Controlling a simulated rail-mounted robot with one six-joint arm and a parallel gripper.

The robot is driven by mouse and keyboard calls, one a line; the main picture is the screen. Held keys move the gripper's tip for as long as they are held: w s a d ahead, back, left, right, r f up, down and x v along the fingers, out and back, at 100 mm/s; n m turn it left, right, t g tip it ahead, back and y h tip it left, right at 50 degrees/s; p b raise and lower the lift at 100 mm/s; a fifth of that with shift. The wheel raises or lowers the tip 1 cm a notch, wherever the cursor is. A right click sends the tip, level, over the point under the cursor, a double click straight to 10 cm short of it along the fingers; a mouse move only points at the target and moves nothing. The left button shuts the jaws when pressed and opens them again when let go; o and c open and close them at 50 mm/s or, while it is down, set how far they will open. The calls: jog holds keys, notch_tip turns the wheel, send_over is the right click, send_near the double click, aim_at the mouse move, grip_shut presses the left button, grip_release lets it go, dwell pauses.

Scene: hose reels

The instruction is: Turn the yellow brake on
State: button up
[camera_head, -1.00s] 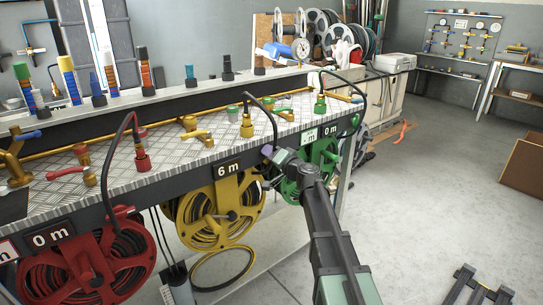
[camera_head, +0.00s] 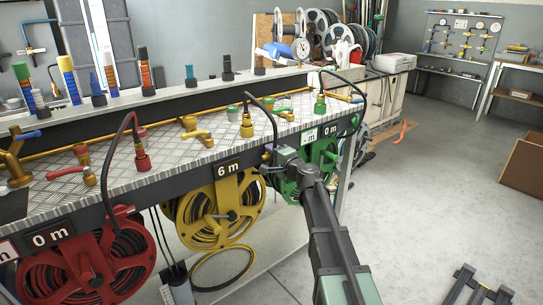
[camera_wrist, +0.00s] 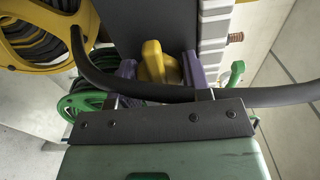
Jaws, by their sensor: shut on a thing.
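The yellow hose reel (camera_head: 214,208) hangs under the bench edge, below a "6 m" sign (camera_head: 228,170). My gripper (camera_wrist: 157,68) is at the bench front, to the right of that sign. In the wrist view its two purple fingers are closed around a yellow lever-like piece (camera_wrist: 154,60), which looks like the yellow brake. A black hose (camera_wrist: 150,92) crosses in front of the fingers and hides part of the grip. In the head view the fingertips are small and partly hidden by my wrist, so the yellow piece cannot be made out there.
The green reel (camera_head: 318,165) hangs just behind and right of my wrist. The red reel (camera_head: 90,270) hangs at the far left. Brass valves and nozzles stand on the tread-plate bench top (camera_head: 215,128). The floor (camera_head: 430,210) at right is largely clear.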

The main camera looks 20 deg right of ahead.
dwell(0.4)
jog(key=o, duration=0.8)
jog(key=shift+o, duration=0.2)
